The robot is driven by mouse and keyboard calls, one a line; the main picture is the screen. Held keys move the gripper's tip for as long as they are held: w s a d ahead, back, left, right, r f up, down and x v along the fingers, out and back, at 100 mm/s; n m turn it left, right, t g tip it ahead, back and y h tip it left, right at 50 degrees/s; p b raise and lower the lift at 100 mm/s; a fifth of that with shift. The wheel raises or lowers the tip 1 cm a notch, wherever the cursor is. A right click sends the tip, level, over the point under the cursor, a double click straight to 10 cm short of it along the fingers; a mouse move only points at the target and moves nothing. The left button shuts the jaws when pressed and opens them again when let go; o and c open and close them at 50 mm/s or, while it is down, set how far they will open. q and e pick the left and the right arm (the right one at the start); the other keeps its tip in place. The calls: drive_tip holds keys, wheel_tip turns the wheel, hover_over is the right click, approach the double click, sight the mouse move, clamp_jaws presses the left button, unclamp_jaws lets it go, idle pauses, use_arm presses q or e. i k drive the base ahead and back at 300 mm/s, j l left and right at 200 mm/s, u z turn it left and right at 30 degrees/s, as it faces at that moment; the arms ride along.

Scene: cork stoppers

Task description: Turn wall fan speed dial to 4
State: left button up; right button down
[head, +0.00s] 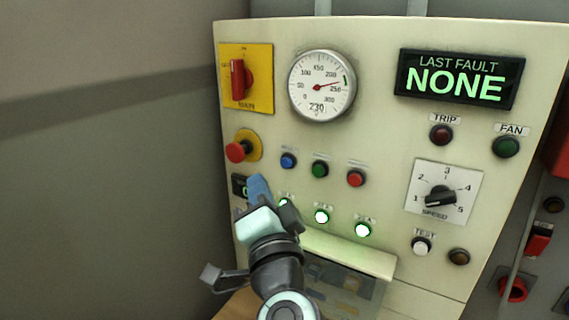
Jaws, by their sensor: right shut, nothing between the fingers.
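The speed dial (440,197) is a black knob on a white square plate (425,168) marked 1 to 5 and "SPEED", at the right of the panel. Its bar lies nearly level, one end toward the 1 and the other between 4 and 5; which end is the pointer is hard to tell. My right gripper (258,188) is shut and empty, with bluish fingers, in front of the panel's lower left. It is well to the left of the dial and apart from it. My left gripper is not in view.
The panel (380,130) carries a red rotary switch (238,79), a red mushroom button (238,151), a gauge (321,86), several lamps and a "LAST FAULT NONE" display (459,80). A fan lamp (506,146) is above right of the dial. A ledge (345,253) juts out below.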

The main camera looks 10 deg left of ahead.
sight(440, 194)
drive_tip(key=k, duration=1)
